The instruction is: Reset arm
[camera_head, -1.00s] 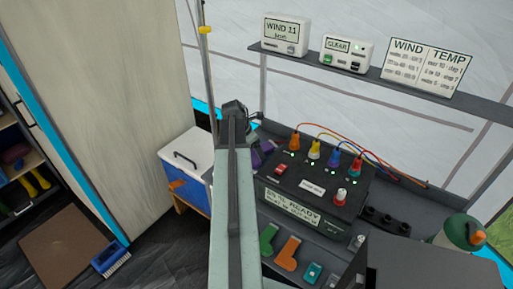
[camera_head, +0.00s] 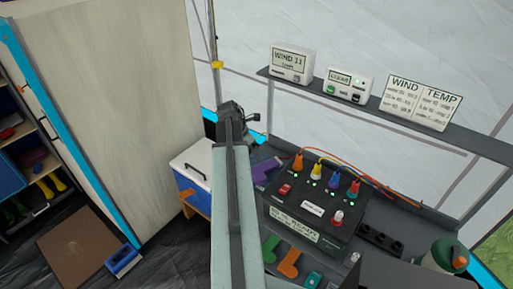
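My arm (camera_head: 236,205) rises from the bottom middle of the view and points away from the camera. Its dark end (camera_head: 232,118) is at the far tip, above the back left of the counter. My gripper's fingers cannot be made out, so whether it is open or shut does not show. Nothing is seen held there.
A black power box (camera_head: 305,210) with colored plugs stands right of my arm. A blue and white cooler (camera_head: 192,170) is on the left, beside a tall pale panel (camera_head: 115,100). A shelf (camera_head: 440,128) with displays runs along the tent wall. A green canister (camera_head: 440,255) stands right.

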